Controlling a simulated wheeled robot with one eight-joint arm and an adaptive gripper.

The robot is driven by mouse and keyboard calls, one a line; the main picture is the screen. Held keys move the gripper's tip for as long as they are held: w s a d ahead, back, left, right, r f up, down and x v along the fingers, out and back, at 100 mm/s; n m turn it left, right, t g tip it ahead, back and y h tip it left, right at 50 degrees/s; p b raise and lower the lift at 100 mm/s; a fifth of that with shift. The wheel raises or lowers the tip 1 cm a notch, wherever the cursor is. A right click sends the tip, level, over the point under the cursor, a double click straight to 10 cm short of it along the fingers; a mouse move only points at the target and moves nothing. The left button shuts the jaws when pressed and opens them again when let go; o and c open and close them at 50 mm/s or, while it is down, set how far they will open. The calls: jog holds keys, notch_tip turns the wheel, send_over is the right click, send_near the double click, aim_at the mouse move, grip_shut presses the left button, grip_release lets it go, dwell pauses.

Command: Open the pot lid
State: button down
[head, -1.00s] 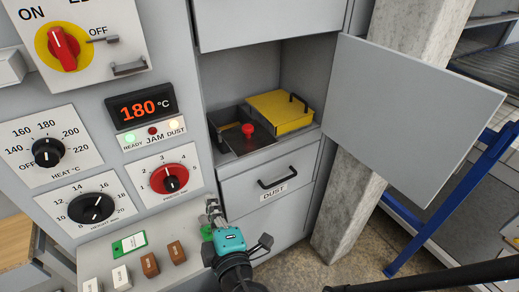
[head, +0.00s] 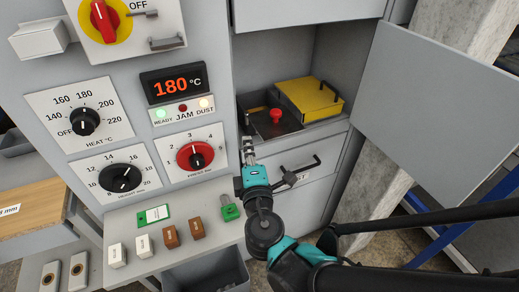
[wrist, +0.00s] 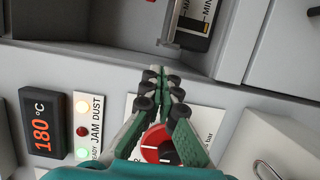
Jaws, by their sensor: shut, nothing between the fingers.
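Inside the open compartment of the grey machine, a dark flat cover or plate with a red knob (head: 276,115) sits at the left. To its right is a yellow lid-like block (head: 308,97) with a black handle. I cannot tell for sure which of these is the pot lid. My gripper (head: 247,143) is shut and empty, in front of the panel, left of and below the compartment opening. In the wrist view my gripper (wrist: 163,78) points toward the compartment's edge, apart from it. A dark part with MAX/MIN marks (wrist: 197,15) shows there at the top.
The compartment door (head: 435,100) stands open at the right. The DUST drawer (head: 290,165) with a black handle is below. A red dial (head: 195,155) is close left of my gripper. A ledge with several blocks (head: 170,236) lies lower left.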

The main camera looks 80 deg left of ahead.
jog(key=shift+w+a, duration=0.2)
jog(key=shift+w, duration=0.85)
